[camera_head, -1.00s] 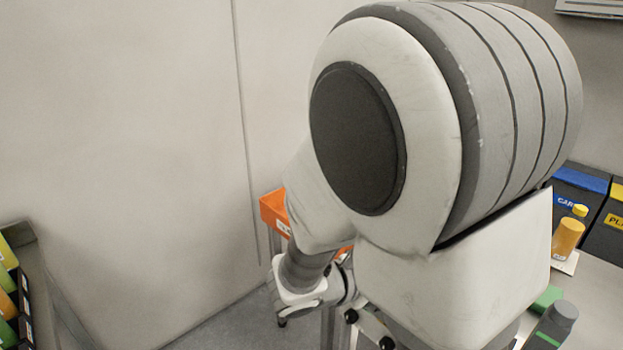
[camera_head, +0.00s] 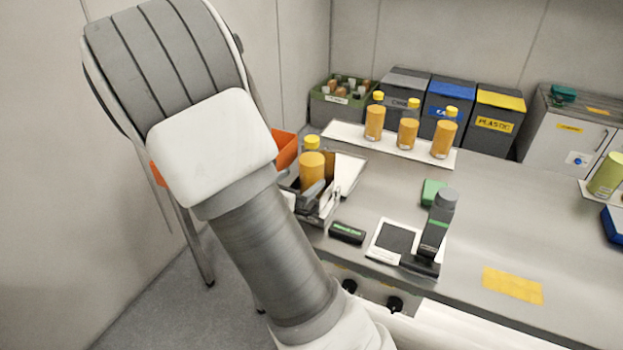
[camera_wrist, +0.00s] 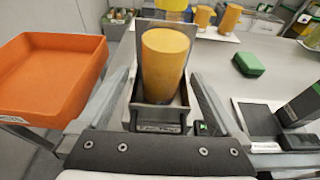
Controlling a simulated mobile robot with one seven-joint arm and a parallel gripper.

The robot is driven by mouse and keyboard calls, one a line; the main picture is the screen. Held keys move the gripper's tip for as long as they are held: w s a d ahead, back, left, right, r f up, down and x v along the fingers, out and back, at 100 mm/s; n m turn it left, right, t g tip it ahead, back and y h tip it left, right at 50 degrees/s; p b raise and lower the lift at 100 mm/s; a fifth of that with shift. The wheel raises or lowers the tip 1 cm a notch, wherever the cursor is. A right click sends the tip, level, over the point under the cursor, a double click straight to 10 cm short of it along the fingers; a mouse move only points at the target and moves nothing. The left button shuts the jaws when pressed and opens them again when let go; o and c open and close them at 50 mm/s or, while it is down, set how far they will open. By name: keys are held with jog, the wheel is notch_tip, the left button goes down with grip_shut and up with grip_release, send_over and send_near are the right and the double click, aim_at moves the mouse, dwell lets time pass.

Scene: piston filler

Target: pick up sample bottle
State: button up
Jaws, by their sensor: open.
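An orange bottle (camera_wrist: 165,62) with a yellow cap (camera_wrist: 173,5) stands upright in a small grey metal holder in the wrist view. In the head view this bottle (camera_head: 312,170) is just right of my arm, at the left end of the table. My gripper (camera_wrist: 160,78) is open, with its two fingers reaching along the left and right of the bottle and holder. I cannot tell whether the fingers touch either. Three similar orange bottles (camera_head: 408,133) stand on a white board (camera_head: 345,133) at the back. My arm hides most of the gripper in the head view.
An orange bin (camera_wrist: 50,75) is close on the left. A dark scale-like device (camera_head: 436,225), a green block (camera_head: 431,191) and a yellow mat (camera_head: 512,285) lie to the right. Labelled bins (camera_head: 497,120) line the back. The table's middle right is clear.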

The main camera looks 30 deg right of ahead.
aim_at(312, 173)
jog(key=shift+b+x, duration=0.35)
jog(key=shift+x, duration=2.6)
jog(key=shift+s, duration=0.2)
grip_shut()
